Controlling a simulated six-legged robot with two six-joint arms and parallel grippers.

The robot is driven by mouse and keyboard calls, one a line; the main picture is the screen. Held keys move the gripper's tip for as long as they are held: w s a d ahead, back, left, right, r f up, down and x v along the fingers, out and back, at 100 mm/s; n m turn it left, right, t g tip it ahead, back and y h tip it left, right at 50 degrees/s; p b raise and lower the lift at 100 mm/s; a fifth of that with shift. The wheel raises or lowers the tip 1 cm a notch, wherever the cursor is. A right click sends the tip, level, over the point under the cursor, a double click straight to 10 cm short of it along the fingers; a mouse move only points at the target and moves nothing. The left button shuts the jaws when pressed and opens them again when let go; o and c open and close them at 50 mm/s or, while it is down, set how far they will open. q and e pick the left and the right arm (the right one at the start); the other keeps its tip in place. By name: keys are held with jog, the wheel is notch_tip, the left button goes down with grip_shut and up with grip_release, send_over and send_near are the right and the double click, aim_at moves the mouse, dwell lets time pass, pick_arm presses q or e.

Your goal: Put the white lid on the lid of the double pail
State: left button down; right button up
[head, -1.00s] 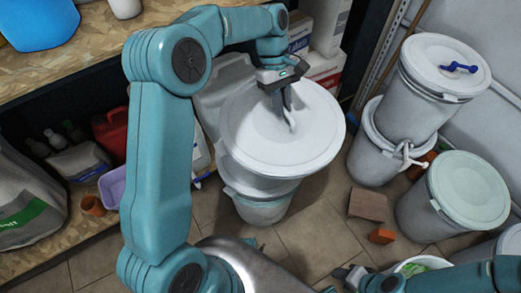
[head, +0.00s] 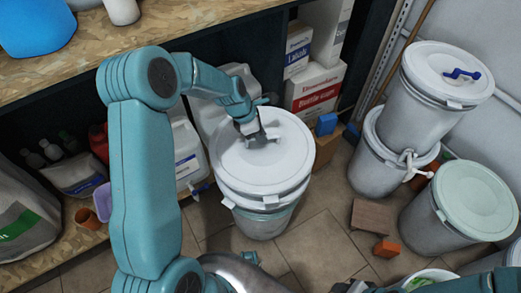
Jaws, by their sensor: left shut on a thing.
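The white lid (head: 285,160) is a wide round disc in the middle of the head view. My left gripper (head: 259,138) is shut on the raised grip at its centre; the fingertips partly hide that grip. The lid lies over the top of a grey-white double pail (head: 262,222) that stands on the floor, roughly in line with it. The lid hides the pail's own lid, apart from a rim below its front edge. I cannot tell whether the lid touches it all round. My right gripper does not show.
At the right, stacked pails carry a lid with a blue handle (head: 462,74), and a drum with a pale green lid (head: 476,200) stands nearby. A brown block (head: 371,217) and an orange block (head: 386,248) lie on the tiles. Shelves with jugs are behind left.

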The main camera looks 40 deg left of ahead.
aim_at(260, 146)
pick_arm(q)
notch_tip(260, 146, down, 7)
jog(key=shift+r+b, duration=0.2)
jog(key=shift+b, duration=0.45)
jog(key=shift+f, duration=0.1)
jog(key=c, duration=1.1)
grip_release()
jog(key=shift+c, duration=0.2)
jog(key=shift+a+r, duration=0.15)
jog(key=shift+r, duration=0.3)
jog(key=p+v, duration=0.2)
jog(key=v, duration=0.9)
jog(key=shift+s+a+r+p, duration=0.1)
jog(key=shift+r+p, duration=0.05)
jog(key=shift+p, duration=0.15)
